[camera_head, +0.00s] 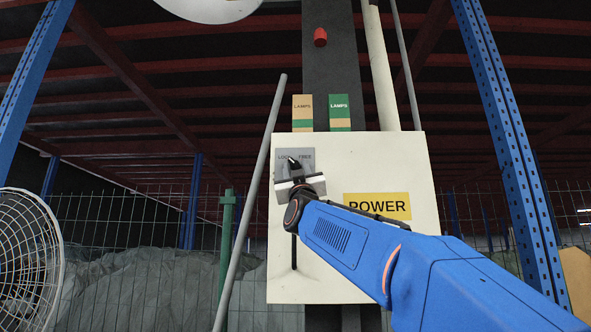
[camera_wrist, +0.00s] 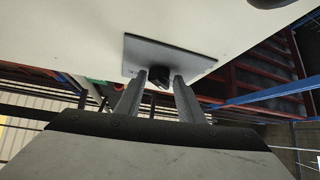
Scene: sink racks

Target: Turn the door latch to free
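The door latch is a small black knob (camera_head: 293,163) on a grey plate (camera_head: 307,165) marked with LOCK at left and FREE at right. Its visible tip points up and slightly left, toward the LOCK side; my gripper hides its lower part. My gripper (camera_head: 294,180) is right in front of the plate. In the wrist view the dark knob (camera_wrist: 160,78) lies between the two fingertips of my gripper (camera_wrist: 160,76), in front of the plate (camera_wrist: 196,62). The fingers look spread, with a small gap beside the knob; firm contact is not visible.
The plate is on a white cabinet door (camera_head: 400,265) with a yellow POWER label (camera_head: 377,206). A slanted grey pole (camera_head: 250,200) is close at left. A fan (camera_head: 28,260) and blue posts (camera_head: 520,165) stand at the sides.

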